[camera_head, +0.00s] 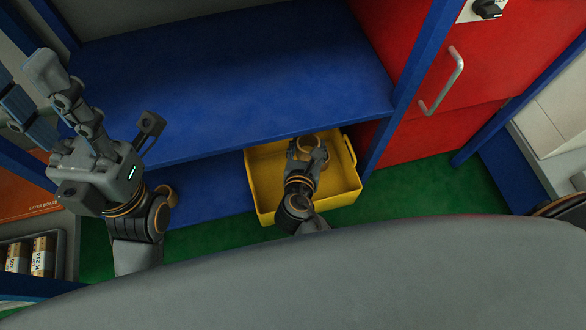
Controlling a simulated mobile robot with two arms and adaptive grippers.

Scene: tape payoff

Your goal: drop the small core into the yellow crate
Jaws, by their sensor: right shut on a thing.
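The yellow crate (348,193) sits low at the centre, its rear part under the edge of the blue shelf. My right gripper (309,151) reaches down over the crate's opening, shut on the small core (316,136), a tan ring. The fingers partly hide the core, and I cannot tell whether it touches the crate's floor. My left gripper (58,75) is raised at the left, in front of the blue shelf and away from the crate. Its fingers are seen edge-on, so their opening is unclear.
The blue shelf (240,75) overhangs the crate's rear. A tan round thing (168,194) shows partly behind my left arm. Red cabinet doors (478,120) with a metal handle stand at the right. Labelled rolls (42,256) lie at lower left. Green floor (440,190) is clear right of the crate.

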